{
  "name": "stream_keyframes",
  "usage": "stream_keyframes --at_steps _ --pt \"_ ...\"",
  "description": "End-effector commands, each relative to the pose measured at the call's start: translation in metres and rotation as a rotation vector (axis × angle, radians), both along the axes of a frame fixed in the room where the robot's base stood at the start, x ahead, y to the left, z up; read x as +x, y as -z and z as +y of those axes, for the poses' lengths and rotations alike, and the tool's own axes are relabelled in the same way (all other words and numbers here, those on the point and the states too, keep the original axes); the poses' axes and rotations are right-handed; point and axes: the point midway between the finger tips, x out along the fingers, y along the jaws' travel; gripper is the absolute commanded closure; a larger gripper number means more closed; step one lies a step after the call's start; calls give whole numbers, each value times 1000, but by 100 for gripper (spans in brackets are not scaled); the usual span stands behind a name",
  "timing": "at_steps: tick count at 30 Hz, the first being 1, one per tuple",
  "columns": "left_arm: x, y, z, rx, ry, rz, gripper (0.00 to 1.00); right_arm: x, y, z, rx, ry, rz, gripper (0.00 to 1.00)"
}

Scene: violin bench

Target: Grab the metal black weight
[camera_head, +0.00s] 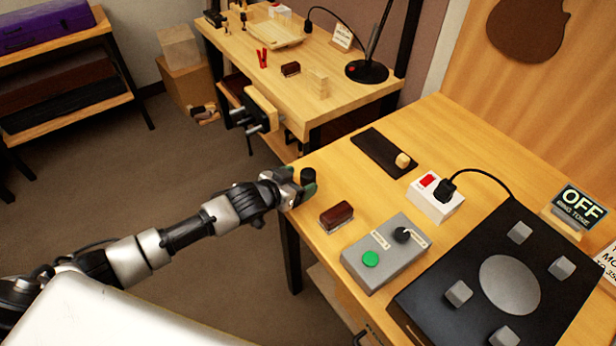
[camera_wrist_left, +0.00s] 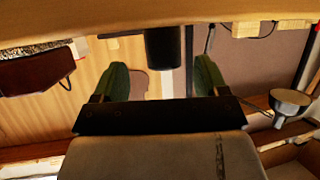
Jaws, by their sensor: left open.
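The black weight (camera_head: 308,175) is a small dark cylinder at the left corner of the near wooden bench (camera_head: 335,165). In the left wrist view the weight (camera_wrist_left: 163,47) lies between the two green fingertips, with a gap on each side. My left gripper (camera_head: 298,187) is at the bench edge, right beside the weight. In the left wrist view the gripper (camera_wrist_left: 162,78) is open and holds nothing. In the head view the fingers partly cover the weight's lower side. My right gripper is not in view.
A dark red-brown block (camera_head: 337,216) lies just right of the gripper. A grey box with a green button (camera_head: 371,259) and a black plate unit (camera_head: 440,300) stand further right. A dark strip (camera_head: 378,150) lies behind. A second bench (camera_head: 300,75) is at the back.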

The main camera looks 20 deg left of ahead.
Motion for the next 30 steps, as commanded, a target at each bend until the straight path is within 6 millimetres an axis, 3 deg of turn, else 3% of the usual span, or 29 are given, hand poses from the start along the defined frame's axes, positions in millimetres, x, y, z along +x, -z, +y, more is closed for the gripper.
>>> stream_keyframes --at_steps 8,18,30 --pt "33 12 -12 -2 0 -1 26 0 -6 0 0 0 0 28" --pt "38 15 -14 0 0 -1 28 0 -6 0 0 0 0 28" --pt "37 15 -14 0 0 -1 89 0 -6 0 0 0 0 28"
